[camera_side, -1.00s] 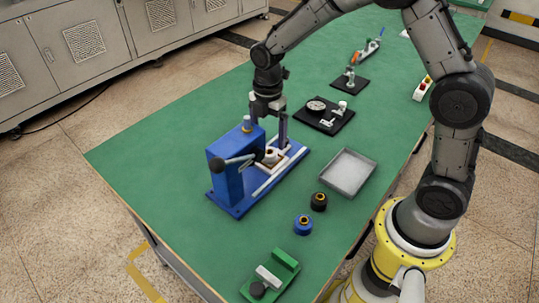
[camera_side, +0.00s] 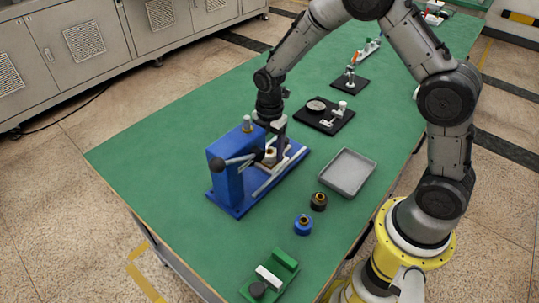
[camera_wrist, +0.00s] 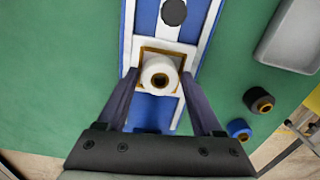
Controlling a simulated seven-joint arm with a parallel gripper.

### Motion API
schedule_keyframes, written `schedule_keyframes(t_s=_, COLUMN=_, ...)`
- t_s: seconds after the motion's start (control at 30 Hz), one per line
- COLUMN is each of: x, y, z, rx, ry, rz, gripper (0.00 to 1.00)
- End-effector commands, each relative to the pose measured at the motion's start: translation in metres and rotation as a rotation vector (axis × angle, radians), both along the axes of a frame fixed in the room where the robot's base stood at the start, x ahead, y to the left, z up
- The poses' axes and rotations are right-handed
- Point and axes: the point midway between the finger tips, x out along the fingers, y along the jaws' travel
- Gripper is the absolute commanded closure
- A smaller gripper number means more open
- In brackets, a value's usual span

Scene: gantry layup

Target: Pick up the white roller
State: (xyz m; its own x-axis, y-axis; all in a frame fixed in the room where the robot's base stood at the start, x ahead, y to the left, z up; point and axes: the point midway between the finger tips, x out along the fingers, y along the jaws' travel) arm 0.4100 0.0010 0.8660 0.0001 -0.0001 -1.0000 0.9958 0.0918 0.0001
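The white roller (camera_wrist: 159,75) has a brown core. My gripper (camera_wrist: 160,78) is open and points down over the fixture. In the wrist view its two dark fingers lie to the left and right of the roller, with a small gap visible on each side. In the side view my gripper (camera_side: 277,146) is low at the fixture, and one finger is partly hidden.
A dark lever (camera_side: 235,161) and the tall blue block stand close to my gripper. A grey tray (camera_side: 348,172), a black spool (camera_side: 319,201) and a blue spool (camera_side: 303,225) lie to the right. A black plate (camera_side: 325,116) with parts lies behind. Open green table surrounds the fixture.

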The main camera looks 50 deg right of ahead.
Motion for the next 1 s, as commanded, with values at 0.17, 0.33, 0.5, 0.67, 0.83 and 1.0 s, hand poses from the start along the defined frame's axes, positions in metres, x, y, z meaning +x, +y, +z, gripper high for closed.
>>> schedule_keyframes(t_s=0.17, x=0.0, y=0.0, z=0.0, rx=0.0, ry=0.0, rz=0.0, gripper=0.66)
schedule_keyframes(t_s=0.33, x=0.0, y=0.0, z=0.0, rx=0.0, ry=0.0, rz=0.0, gripper=0.97)
schedule_keyframes(t_s=0.5, x=0.0, y=0.0, z=0.001, rx=0.0, ry=-0.001, rz=0.0, gripper=1.0)
schedule_keyframes(t_s=0.67, x=0.0, y=0.0, z=0.002, rx=0.0, ry=-0.001, rz=0.0, gripper=1.0)
schedule_keyframes(t_s=0.83, x=0.001, y=0.0, z=0.013, rx=0.0, ry=-0.003, rz=0.0, gripper=1.0)
schedule_keyframes(t_s=1.0, x=-0.002, y=0.0, z=0.037, rx=0.0, ry=-0.005, rz=0.0, gripper=1.0)
